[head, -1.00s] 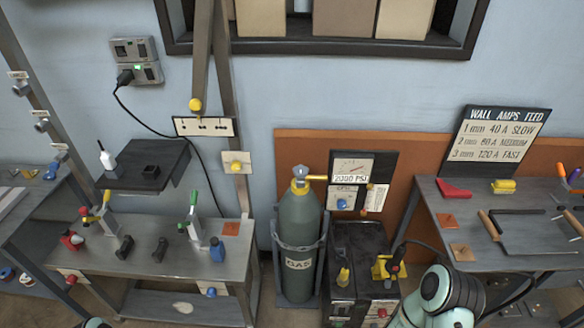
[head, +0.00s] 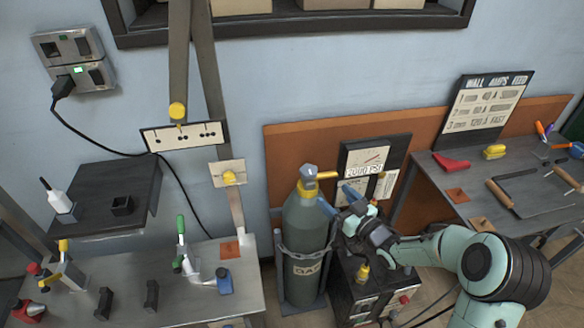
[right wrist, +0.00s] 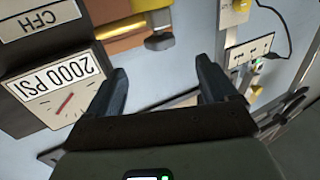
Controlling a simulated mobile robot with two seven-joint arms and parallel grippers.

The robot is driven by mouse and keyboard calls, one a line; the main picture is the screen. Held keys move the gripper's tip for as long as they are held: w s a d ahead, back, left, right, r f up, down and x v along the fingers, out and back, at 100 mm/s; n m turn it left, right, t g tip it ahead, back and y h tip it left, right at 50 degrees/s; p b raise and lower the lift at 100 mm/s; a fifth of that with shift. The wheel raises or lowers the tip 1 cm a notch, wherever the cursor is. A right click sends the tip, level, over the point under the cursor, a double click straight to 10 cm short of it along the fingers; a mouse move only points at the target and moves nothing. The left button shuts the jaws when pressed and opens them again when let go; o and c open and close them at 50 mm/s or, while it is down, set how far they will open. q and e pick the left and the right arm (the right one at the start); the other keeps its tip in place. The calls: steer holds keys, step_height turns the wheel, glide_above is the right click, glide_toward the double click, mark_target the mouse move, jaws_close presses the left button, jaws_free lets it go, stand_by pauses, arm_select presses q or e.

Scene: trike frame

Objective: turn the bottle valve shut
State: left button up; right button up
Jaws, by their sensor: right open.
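The green gas bottle (head: 305,235) stands upright in its rack against the wall. Its valve (head: 308,173) is a grey faceted knob on top, beside a yellow fitting (head: 327,175). My right gripper (head: 335,196) is to the right of the bottle's neck, a little lower than the valve, with its fingers pointing toward the bottle. It is open and empty. In the right wrist view the valve knob (right wrist: 160,42) shows beyond the open fingers (right wrist: 164,82), apart from them, with the yellow fitting next to it. My left gripper is out of view.
The gauge board (head: 372,160) reading 2000 PSI is close behind my right gripper. The welder box (head: 352,290) stands below it. A workbench (head: 245,285) is at left, and a tool table (head: 440,190) at right.

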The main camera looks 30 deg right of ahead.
mark_target(315, 176)
steer(key=w, duration=0.4)
steer(key=w+a, duration=0.1)
steer(key=w, duration=0.3)
steer(key=w+a+p, duration=0.1)
steer(key=w, duration=0.4)
steer(key=shift+w+r, duration=0.1)
steer(key=shift+r, duration=0.2)
steer(key=c, duration=1)
